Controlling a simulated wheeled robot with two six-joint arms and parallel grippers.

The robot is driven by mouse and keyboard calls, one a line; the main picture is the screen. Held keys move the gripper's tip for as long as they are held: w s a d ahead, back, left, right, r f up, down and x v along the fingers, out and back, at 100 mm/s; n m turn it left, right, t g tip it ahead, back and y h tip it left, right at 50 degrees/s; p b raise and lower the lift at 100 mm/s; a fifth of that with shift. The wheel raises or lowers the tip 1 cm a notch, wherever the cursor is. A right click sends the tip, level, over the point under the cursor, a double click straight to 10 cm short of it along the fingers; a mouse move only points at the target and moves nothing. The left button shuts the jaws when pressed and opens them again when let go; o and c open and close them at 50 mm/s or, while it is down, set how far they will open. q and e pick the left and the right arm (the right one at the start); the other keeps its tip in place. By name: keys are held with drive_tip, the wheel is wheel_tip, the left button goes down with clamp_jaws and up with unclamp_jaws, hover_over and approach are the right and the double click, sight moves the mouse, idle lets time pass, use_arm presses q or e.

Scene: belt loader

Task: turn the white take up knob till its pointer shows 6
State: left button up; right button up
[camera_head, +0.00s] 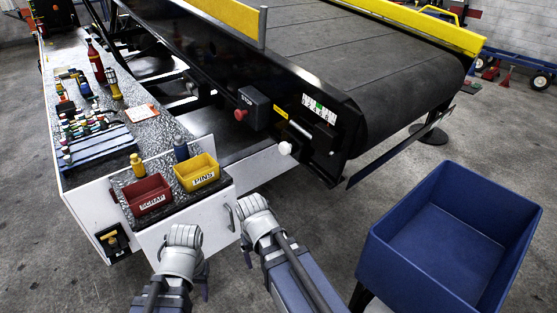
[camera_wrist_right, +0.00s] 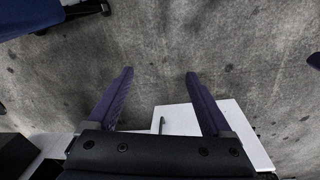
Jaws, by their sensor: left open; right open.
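The white take up knob (camera_head: 285,148) sticks out of the black side of the belt loader, below a small scale plate (camera_head: 319,109). Its pointer and the numbers are too small to read. My left gripper (camera_head: 195,284) hangs at the bottom of the head view, left of and nearer than the knob, with purple fingertips partly hidden by the wrist. My right gripper is below the knob in the head view, its fingers mostly hidden. In the right wrist view my right gripper (camera_wrist_right: 159,74) is open and empty, with bare floor between its fingers. Neither gripper touches the knob.
A red stop button (camera_head: 241,114) on a grey box sits left of the knob. A red bin (camera_head: 148,194) and a yellow bin (camera_head: 198,172) stand on the cabinet, whose drawer handle (camera_head: 230,217) faces my arms. A blue crate (camera_head: 447,235) stands at right. Floor between is clear.

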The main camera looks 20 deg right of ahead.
drive_tip(key=w+d+r+m+t+h+b, duration=0.15)
drive_tip(key=w+d+r+m+h, duration=0.25)
drive_tip(key=w+d+m+h, duration=0.55)
drive_tip(key=w+a+r+m+t+h, duration=0.1)
drive_tip(key=w+r+m+t+h, duration=0.1)
drive_tip(key=r, duration=0.5)
drive_tip(key=w+a+r+m+t+h, duration=0.2)
drive_tip(key=w+r+m+h, duration=0.1)
drive_tip(key=w+r, duration=0.4)
drive_tip(key=shift+w+a+r+h, duration=0.2)
drive_tip(key=shift+a+r+h, duration=0.05)
drive_tip(key=shift+r+h, duration=0.5)
drive_tip(key=shift+d, duration=0.1)
